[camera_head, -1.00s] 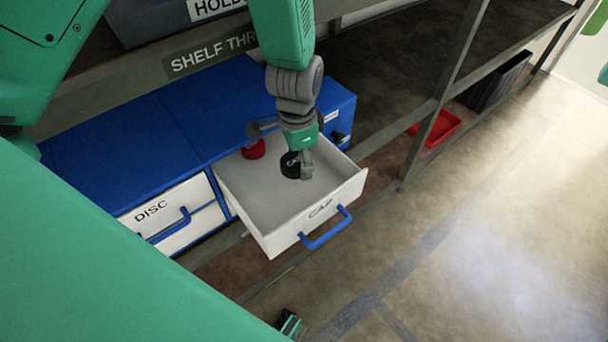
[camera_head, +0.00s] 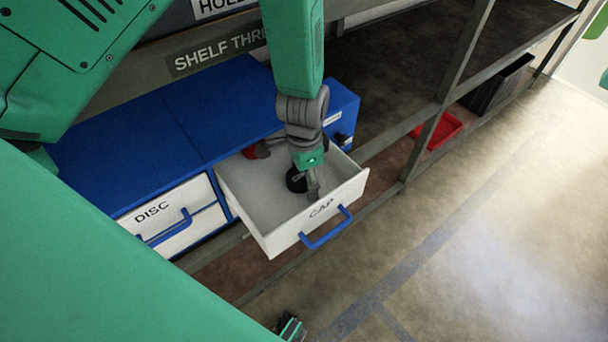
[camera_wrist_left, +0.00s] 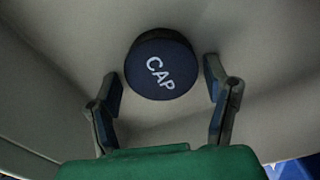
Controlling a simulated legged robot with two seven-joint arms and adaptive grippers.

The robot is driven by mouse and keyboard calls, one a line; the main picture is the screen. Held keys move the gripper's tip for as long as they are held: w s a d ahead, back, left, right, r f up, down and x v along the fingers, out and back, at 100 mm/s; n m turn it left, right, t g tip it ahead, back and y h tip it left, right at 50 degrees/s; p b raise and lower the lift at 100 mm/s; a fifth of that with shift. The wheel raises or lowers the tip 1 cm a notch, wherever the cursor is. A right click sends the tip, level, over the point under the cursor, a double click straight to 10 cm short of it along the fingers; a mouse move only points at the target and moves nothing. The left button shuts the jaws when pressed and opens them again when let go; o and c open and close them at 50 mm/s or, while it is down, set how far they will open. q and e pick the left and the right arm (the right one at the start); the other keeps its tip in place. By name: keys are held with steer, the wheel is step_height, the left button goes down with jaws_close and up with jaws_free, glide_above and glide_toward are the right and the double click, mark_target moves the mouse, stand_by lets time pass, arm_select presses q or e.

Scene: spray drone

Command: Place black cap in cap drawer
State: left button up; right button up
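The black cap (camera_head: 296,180), a round disc marked CAP, is inside the open cap drawer (camera_head: 319,222). In the left wrist view the cap (camera_wrist_left: 160,64) lies label-up at the fingertips, with gaps to both fingers. My left gripper (camera_head: 311,187) reaches down into the drawer from above and partly covers the cap. In the wrist view it is open (camera_wrist_left: 160,70), with its fingers spread either side of the cap. What looks like my right gripper (camera_head: 290,327) shows at the bottom edge, mostly hidden; its fingers cannot be made out.
A red cap (camera_head: 257,150) lies at the drawer's back, partly hidden. The blue cabinet (camera_head: 130,150) has a shut DISC drawer (camera_head: 165,215) beside the open one. A shelf post (camera_head: 437,130) stands to the right, with a red tray (camera_head: 438,131) behind. The floor at right is clear.

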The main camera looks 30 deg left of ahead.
arm_select(q)
steer(key=shift+d+r, duration=0.2)
steer(key=shift+d, duration=0.25)
steer(key=r, duration=0.3)
steer(key=shift+w+d+r+p, duration=0.1)
steer(key=shift+d+r+p, duration=0.2)
steer(key=shift+r, duration=0.05)
step_height(320, 180, up, 8)
steer(key=p, duration=0.1)
steer(key=shift+a+r, duration=0.15)
arm_select(e)
steer(key=shift+d+r, duration=0.6)
arm_select(q)
steer(key=shift+a, duration=0.1)
steer(key=shift+s+a, duration=0.2)
steer(key=shift+a, duration=0.1)
arm_select(e)
steer(key=shift+a+r, duration=0.1)
steer(key=shift+a, duration=0.25)
